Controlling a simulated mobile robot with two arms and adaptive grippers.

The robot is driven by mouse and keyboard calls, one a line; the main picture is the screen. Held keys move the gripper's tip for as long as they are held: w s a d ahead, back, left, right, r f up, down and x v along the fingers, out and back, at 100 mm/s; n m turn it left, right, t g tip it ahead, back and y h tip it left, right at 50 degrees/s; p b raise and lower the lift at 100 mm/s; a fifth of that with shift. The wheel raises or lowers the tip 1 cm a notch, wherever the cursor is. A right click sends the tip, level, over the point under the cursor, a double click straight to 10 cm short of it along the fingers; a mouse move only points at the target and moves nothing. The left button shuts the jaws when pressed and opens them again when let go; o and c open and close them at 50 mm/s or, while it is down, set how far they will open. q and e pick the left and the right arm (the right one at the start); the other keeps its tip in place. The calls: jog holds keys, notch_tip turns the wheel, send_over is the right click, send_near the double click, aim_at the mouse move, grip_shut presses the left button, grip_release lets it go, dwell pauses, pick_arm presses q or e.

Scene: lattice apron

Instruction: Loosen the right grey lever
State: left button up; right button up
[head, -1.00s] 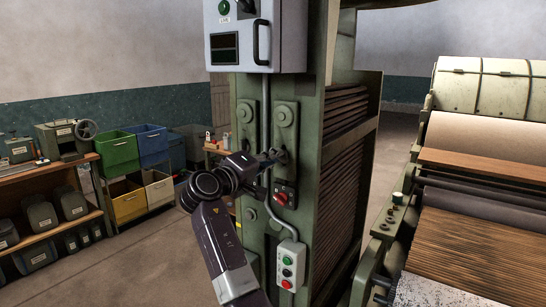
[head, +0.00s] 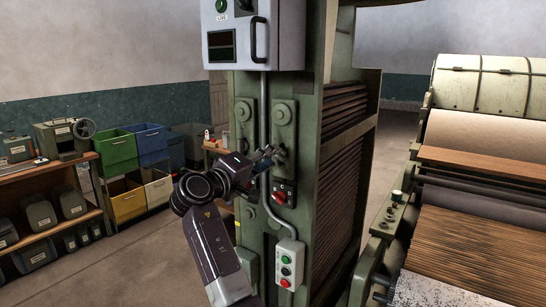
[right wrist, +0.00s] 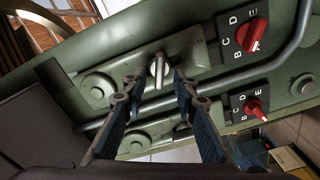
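The right grey lever (right wrist: 157,69) is a short pale handle on a green plate with round bosses, on the face of the green machine column (head: 310,120). In the head view it is largely hidden behind my right gripper (head: 268,155). In the right wrist view my right gripper (right wrist: 155,85) is open, its two fingertips on either side of the lever with gaps showing. I cannot tell how deep the lever sits between them. The left lever is mostly hidden behind my arm and fingers. My left gripper is not in view.
A conduit (head: 264,110) runs between the two lever plates. A red rotary knob (right wrist: 257,35) marked with letters is near the lever, with a second red knob (right wrist: 255,107) beyond the conduit. A push-button box (head: 290,265) is below and a control cabinet (head: 250,35) above.

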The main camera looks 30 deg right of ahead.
jog(key=v, duration=1)
